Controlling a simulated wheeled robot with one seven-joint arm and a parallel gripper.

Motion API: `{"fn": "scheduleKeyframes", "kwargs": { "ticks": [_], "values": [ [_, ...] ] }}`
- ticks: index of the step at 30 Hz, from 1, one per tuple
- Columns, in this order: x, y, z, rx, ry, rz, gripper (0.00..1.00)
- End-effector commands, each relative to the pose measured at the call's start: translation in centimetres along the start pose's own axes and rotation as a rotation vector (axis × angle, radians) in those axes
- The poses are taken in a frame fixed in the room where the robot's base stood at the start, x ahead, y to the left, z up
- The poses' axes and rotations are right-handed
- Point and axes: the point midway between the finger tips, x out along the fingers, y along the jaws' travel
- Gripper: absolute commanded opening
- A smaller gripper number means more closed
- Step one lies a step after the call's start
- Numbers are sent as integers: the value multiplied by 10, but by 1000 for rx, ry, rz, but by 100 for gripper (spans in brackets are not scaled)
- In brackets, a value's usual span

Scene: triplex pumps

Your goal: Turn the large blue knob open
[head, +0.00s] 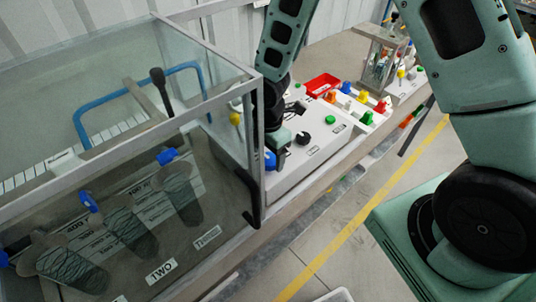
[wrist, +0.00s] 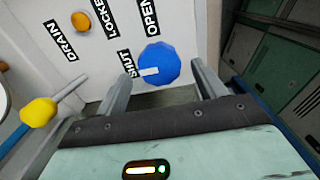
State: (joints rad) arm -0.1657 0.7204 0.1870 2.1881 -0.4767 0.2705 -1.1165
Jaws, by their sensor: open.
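The large blue knob (wrist: 160,64) shows in the wrist view on a white panel (wrist: 107,20). A white pointer mark on it points left, toward the printed word SHUT (wrist: 124,63); the word OPEN (wrist: 152,18) is above it. My gripper (wrist: 166,75) is open, with one finger left of the knob and one right of it. Whether either finger touches the knob cannot be told. In the head view the blue knob (head: 270,160) is partly hidden behind my gripper (head: 272,158) and the glass case frame.
A yellow lever (wrist: 40,111) and an orange button (wrist: 81,22) are left of the knob. A red tray (head: 322,84) and several coloured knobs lie farther along the bench.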

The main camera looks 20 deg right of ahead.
Motion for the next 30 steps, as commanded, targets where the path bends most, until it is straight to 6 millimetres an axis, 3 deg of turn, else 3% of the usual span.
{"fn": "scheduleKeyframes", "kwargs": {
  "ticks": [5,13,14,18,19,30],
  "values": [
    [11,0,0,0,-1,0,70],
    [13,0,0,0,-1,0,70],
    [13,0,0,0,-1,0,67],
    [13,0,0,0,-1,0,28],
    [13,0,0,0,-1,0,25],
    [13,0,0,46,-1,1,25]
  ]
}}
